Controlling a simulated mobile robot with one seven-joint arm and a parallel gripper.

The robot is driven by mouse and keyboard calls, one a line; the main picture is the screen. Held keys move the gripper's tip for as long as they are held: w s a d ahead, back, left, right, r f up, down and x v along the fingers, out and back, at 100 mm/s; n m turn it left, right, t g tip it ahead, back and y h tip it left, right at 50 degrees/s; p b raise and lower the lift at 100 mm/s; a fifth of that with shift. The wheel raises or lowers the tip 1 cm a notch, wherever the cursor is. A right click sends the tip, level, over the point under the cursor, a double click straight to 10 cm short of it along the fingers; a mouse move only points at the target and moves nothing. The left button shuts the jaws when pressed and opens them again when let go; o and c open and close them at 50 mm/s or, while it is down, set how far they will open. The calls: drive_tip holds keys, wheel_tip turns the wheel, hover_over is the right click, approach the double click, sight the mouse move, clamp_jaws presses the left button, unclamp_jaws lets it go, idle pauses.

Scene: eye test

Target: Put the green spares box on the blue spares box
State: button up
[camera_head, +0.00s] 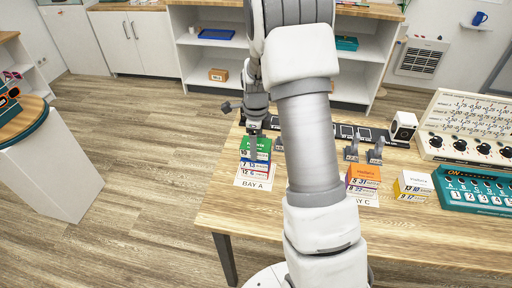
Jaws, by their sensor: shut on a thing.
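A green spares box (262,144) is at the top of a stack at the bay A label (254,184). A blue-banded box (262,163) shows directly below it, and a red-banded box (260,172) is below that. My gripper (254,152) points down at the top of this stack, shut on the green box. I cannot tell whether the green box rests on the blue one or is slightly above it. My arm hides the middle of the table.
An orange box (364,172) tops a stack at the bay C label (361,202), with a yellow box (413,183) to its right. Grey upright pieces (375,151) stand behind. A teal device (475,190) and a dial panel (470,125) fill the right. The front table edge is clear.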

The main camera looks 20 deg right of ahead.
drive_tip(key=shift+f, duration=0.5)
drive_tip(key=shift+f, duration=0.2)
drive_tip(key=o, duration=1.4)
drive_tip(key=shift+r, duration=0.1)
